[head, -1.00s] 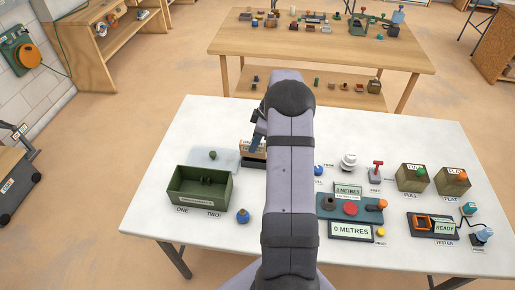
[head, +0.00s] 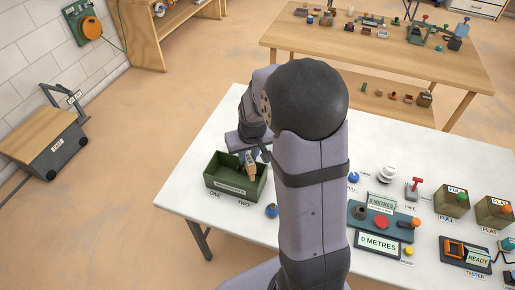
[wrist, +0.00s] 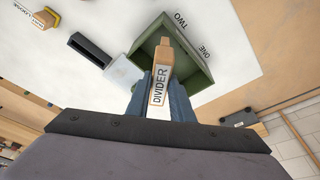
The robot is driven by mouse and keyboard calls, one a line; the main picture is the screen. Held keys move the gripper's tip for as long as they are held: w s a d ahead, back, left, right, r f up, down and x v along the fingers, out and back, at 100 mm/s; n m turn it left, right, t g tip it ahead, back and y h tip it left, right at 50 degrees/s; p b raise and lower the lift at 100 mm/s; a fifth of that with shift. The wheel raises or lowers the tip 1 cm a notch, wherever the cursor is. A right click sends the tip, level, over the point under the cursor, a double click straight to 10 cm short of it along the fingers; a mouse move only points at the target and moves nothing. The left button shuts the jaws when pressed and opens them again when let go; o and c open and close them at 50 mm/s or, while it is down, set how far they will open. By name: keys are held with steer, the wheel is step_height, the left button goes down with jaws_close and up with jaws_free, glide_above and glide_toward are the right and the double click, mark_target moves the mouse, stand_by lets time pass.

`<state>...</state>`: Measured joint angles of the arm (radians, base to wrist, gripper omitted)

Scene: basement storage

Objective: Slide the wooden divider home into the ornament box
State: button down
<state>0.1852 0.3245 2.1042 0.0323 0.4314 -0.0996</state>
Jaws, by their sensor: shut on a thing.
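The green ornament box (head: 214,179) sits at the left of the white table, marked ONE and TWO at its front. It also shows in the wrist view (wrist: 199,71). My gripper (head: 252,156) is over the box, its blue fingers shut on the wooden divider (head: 250,170). In the wrist view the divider (wrist: 158,83) is a light wood slab lettered DIVIDER, between the fingertips (wrist: 160,95). Its narrow tab end lies over the box opening. I cannot tell whether the divider is inside the box or just above it. The slot inside the box is hidden.
A dark slotted holder (wrist: 90,50) stands empty near a pale pad (wrist: 122,72) beside the box. A blue knobbed ornament (head: 271,210) is right of the box. Testers, a red button (head: 381,222) and blocks fill the table's right side.

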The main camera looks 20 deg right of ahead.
steer(key=shift+w+a+m+p, duration=0.3)
steer(key=shift+a+m+p, duration=0.2)
steer(key=shift+m, duration=0.3)
steer(key=shift+w+a+f+m+g+h+p, duration=0.15)
steer(key=shift+w+a+f+m+h+p, duration=0.2)
steer(key=shift+w+m+p, duration=0.5)
steer(key=shift+w+a+f+m+g+h+p, duration=0.15)
steer(key=shift+w+a+m+h+p, duration=0.25)
steer(key=shift+m, duration=0.75)
steer(key=shift+w+a+f+m+g+h+p, duration=0.1)
steer(key=shift+w+a+f+m+h+p, duration=0.15)
steer(key=shift+w+a+m+p, duration=0.45)
steer(key=shift+w+d+m+b, duration=0.1)
steer(key=shift+d+m+b, duration=0.2)
steer(key=shift+b, duration=0.2)
step_height(320, 180, down, 6)
steer(key=b, duration=0.6)
steer(key=shift+r, duration=0.1)
steer(key=shift+b, duration=0.75)
steer(key=shift+f+b, duration=2.3)
steer(key=c, duration=1.5)
jaws_free()
